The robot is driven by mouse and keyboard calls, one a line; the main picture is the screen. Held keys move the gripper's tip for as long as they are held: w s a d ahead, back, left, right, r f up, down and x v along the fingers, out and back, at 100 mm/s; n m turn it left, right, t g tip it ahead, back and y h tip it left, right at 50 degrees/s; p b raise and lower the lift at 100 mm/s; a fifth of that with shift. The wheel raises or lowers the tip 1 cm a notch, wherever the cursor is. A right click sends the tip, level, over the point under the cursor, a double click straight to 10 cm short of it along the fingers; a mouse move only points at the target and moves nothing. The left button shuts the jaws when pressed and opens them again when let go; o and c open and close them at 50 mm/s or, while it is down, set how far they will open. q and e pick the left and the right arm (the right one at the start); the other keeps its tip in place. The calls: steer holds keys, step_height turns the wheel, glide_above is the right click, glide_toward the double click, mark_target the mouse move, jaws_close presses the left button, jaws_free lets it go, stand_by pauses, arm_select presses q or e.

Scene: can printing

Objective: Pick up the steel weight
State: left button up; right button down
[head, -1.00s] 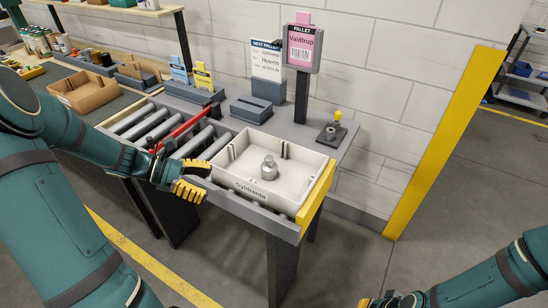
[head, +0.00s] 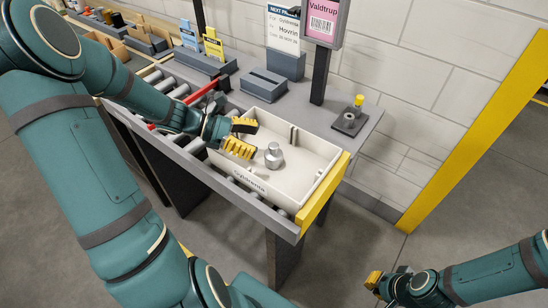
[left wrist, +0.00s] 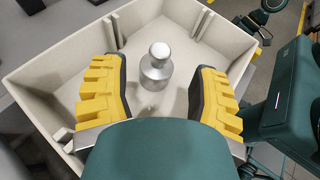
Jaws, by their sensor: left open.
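The steel weight (head: 273,156) is a shiny grey cylinder with a knob on top. It stands upright inside the white tray (head: 318,179) labelled Gyldrenta. It also shows in the left wrist view (left wrist: 156,68), ahead of and between the two yellow fingers. My left gripper (head: 243,138) is open and inside the tray's left part, just left of the weight; in the left wrist view the gripper (left wrist: 160,92) has gaps on both sides of the weight. My right gripper (head: 374,281) is low at the bottom right, away from the bench; its finger opening is unclear.
The tray sits at the end of a roller conveyor (head: 180,91) by a yellow end stop (head: 322,195). A red bar (head: 197,105) crosses the rollers. A sign post (head: 319,75) and a small dark device with a yellow top (head: 350,119) stand behind.

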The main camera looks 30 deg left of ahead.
mark_target(272, 145)
arm_select(q)
steer(key=shift+b+x, duration=0.7)
steer(key=shift+x, duration=2.4)
jaws_close()
